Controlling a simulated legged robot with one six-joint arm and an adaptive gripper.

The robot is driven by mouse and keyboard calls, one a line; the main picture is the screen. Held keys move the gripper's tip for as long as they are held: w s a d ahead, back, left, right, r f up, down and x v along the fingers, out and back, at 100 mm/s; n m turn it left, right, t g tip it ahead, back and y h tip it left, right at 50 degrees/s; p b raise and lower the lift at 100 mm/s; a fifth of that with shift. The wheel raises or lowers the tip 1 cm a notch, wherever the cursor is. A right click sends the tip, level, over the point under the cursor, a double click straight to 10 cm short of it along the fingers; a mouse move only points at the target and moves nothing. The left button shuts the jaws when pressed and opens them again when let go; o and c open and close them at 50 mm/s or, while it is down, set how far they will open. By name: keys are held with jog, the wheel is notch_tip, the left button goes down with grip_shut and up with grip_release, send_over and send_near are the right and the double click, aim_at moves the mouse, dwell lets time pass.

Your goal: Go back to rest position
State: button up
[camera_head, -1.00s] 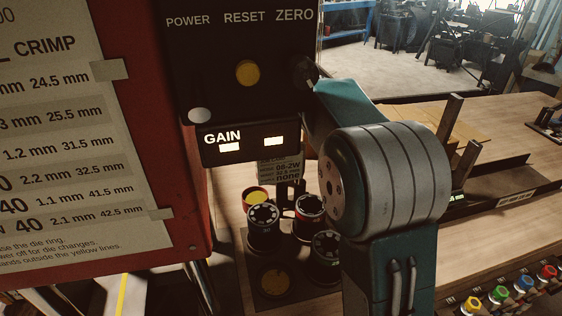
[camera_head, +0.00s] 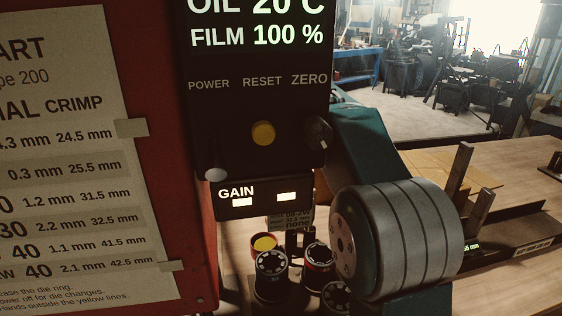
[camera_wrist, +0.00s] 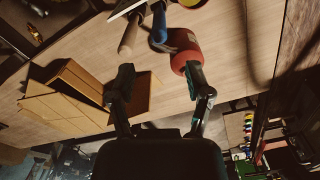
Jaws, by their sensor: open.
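My gripper (camera_wrist: 160,85) shows in the wrist view with its two fingers spread apart and nothing between them. It is above the wooden bench (camera_wrist: 250,62). A red cylindrical object (camera_wrist: 186,50) lies beyond the right fingertip; whether they touch is unclear. A brown box (camera_wrist: 62,95) is left of the left finger. In the head view my arm stands in front of the bench, right of the dark control panel, and the gripper itself is out of that view.
The control panel (camera_head: 226,110) has a yellow button (camera_head: 263,133) and a knob (camera_head: 319,133). Several round dies (camera_head: 272,275) stand below it. A red cabinet with a chart (camera_head: 70,190) is at the left. Tool handles (camera_wrist: 130,36) lie on the bench.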

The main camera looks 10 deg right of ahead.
jog(key=s+n+t, duration=0.2)
jog(key=s+t, duration=0.1)
jog(key=s, duration=1.3)
jog(key=s+f+n+t, duration=0.2)
jog(key=s+f, duration=0.8)
jog(key=s, duration=0.3)
jog(key=shift+s+f+t, duration=0.15)
jog(key=shift+t, duration=0.15)
jog(key=shift+c, duration=0.6)
jog(key=shift+a, duration=0.1)
